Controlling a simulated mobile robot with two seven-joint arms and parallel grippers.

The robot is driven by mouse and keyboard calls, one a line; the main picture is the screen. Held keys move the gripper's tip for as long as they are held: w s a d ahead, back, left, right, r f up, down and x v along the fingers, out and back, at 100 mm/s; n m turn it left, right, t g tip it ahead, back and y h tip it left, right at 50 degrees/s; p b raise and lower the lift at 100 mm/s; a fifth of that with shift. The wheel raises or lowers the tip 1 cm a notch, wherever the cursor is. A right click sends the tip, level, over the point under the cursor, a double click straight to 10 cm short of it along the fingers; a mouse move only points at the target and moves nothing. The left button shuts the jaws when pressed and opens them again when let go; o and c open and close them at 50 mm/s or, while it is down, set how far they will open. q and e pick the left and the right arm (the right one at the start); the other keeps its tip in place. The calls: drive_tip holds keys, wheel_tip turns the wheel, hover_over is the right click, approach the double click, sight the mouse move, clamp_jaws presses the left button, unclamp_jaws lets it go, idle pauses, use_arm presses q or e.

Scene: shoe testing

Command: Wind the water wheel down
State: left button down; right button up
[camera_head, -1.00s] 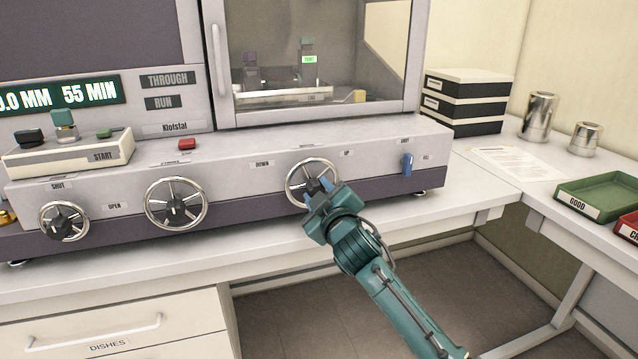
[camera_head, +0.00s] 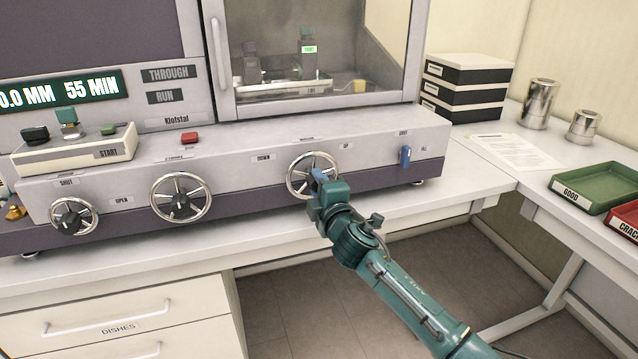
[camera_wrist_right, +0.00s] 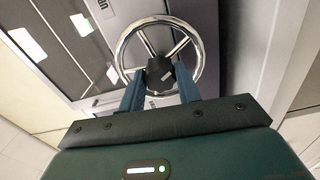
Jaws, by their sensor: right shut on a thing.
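The water wheel (camera_head: 301,171) is a chrome spoked handwheel with a dark hub, the rightmost of three on the machine's front, between the DOWN label (camera_head: 263,158) and the UP label (camera_head: 346,147). My right gripper (camera_head: 319,178) is at its hub, partly covering it. In the right wrist view, the wheel (camera_wrist_right: 158,62) faces me, and the blue fingers of my right gripper (camera_wrist_right: 160,77) are shut on either side of its dark hub. My left gripper is not in view.
Two similar wheels, one by OPEN (camera_head: 73,217) and one in the middle (camera_head: 181,198), are to the left. A blue switch (camera_head: 405,156) is to the right. The glass-fronted chamber (camera_head: 318,55) stands above.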

idle(0.4)
drive_tip(key=o, duration=1)
drive_tip(key=v, duration=1.3)
